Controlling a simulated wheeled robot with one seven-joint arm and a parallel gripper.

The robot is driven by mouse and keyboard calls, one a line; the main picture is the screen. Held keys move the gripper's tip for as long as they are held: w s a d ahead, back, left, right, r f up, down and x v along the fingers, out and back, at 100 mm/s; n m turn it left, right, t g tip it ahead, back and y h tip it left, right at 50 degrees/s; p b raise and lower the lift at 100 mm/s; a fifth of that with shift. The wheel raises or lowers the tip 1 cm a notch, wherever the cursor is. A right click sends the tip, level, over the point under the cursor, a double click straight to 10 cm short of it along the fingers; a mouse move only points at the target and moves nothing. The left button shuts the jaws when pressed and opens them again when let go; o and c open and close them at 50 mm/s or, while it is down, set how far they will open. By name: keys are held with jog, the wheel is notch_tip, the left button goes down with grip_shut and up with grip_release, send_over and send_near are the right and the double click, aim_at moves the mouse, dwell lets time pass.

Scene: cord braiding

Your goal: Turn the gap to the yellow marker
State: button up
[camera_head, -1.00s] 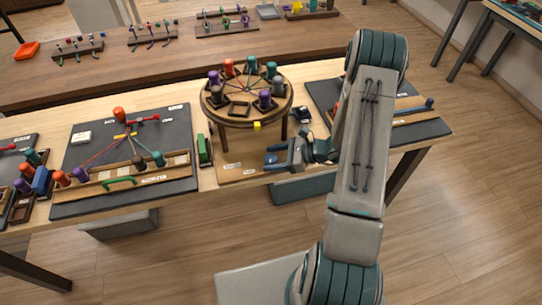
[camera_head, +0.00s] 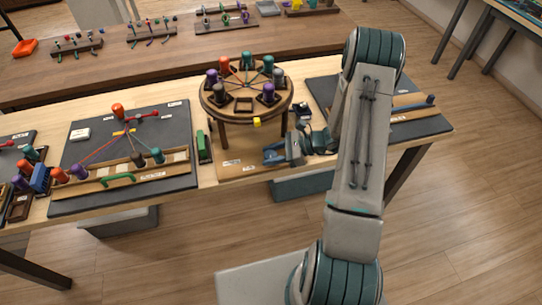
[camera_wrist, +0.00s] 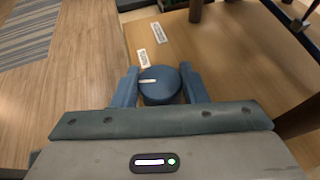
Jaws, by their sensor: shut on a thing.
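The round braiding disc (camera_head: 212,105) stands on legs on the table, with several coloured bobbins around its rim and cords meeting at its centre. The gap (camera_head: 243,106), an empty square slot, lies at the disc's front. The yellow marker (camera_head: 257,122) is fixed at the front edge, a little right of the gap. My gripper (camera_head: 272,154) is low in front of the stand. In the wrist view it is shut on a round blue knob (camera_wrist: 160,88) with a white pointer line; a blue finger touches each side.
A black board (camera_head: 75,190) with red, purple and teal bobbins lies left. A green block (camera_head: 203,147) stands beside the stand. Another dark board (camera_head: 420,125) lies right, behind my arm. The back table holds several small racks (camera_head: 150,40).

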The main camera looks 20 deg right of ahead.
jog(key=shift+n+g+y+b, duration=0.3)
jog(key=shift+n+g+b, duration=0.4)
jog(key=shift+n+g, duration=0.8)
jog(key=o, duration=1)
jog(key=b+v, duration=0.2)
jog(key=v, duration=1.1)
jog(key=shift+w+d+r+b, duration=0.15)
jog(key=shift+d+r+b, duration=0.05)
jog(key=shift+d+b, duration=0.15)
